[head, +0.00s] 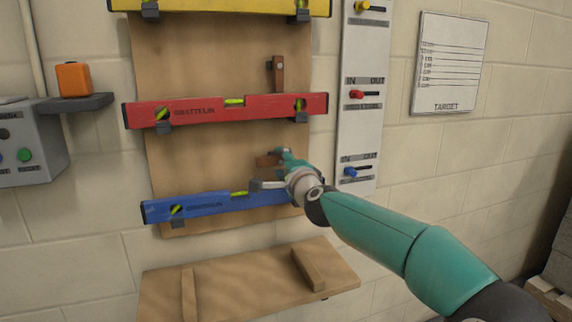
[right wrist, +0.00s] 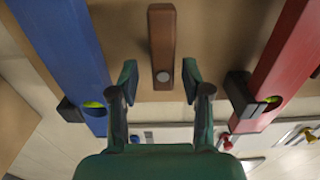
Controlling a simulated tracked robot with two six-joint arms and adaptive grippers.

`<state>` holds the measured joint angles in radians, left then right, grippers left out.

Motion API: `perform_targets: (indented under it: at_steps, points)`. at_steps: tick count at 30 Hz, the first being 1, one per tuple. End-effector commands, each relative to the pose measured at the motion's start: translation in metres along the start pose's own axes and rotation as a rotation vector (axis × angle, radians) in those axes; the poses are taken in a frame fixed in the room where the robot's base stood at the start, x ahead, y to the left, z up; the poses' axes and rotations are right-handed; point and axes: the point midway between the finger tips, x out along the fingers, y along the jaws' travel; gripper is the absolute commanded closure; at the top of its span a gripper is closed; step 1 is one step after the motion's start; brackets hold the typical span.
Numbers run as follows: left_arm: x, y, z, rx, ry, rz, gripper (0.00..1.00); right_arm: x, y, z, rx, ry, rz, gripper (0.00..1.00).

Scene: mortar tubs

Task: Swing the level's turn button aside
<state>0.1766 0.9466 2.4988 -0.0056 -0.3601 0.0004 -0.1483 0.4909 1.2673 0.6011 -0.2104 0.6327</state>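The blue level (head: 215,205) lies along the bottom of the brown board, on dark brackets; it also shows at the left of the right wrist view (right wrist: 65,55). A brown wooden turn button (head: 267,160) sits above it, lying roughly level, partly hidden by my gripper. In the right wrist view the button (right wrist: 162,40) shows whole, with a round pale pivot near one end. My right gripper (head: 275,172) is open, its fingers on either side of the button's pivot end, with a visible gap on both sides. My left gripper is not in view.
The red level (head: 205,111) hangs above, with an upright turn button (head: 277,75) over it. The yellow level (head: 220,5) is at the top. A panel with IN/OUT sliders (head: 362,125) is to the right. A wooden shelf (head: 245,285) juts out below.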

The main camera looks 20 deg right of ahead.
Motion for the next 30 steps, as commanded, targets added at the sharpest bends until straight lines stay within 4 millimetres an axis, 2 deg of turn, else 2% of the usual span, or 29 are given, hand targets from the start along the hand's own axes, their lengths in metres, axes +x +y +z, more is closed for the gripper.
perform_targets:
  at_steps: [6,11,14,24,30]
  points:
    - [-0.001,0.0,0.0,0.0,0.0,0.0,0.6,-0.002,-0.001,0.001,-0.001,-0.001,-0.001,0.52]
    - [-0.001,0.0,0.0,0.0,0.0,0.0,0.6,-0.014,-0.002,0.0,-0.002,0.0,-0.002,0.52]
    - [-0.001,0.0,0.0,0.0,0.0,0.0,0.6,-0.027,-0.002,0.001,-0.002,-0.001,-0.002,0.52]
    - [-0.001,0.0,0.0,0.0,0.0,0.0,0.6,-0.089,-0.001,0.0,-0.001,-0.002,-0.002,0.52]
    - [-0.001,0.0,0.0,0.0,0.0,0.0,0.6,-0.113,0.001,0.0,0.0,-0.001,0.0,0.52]
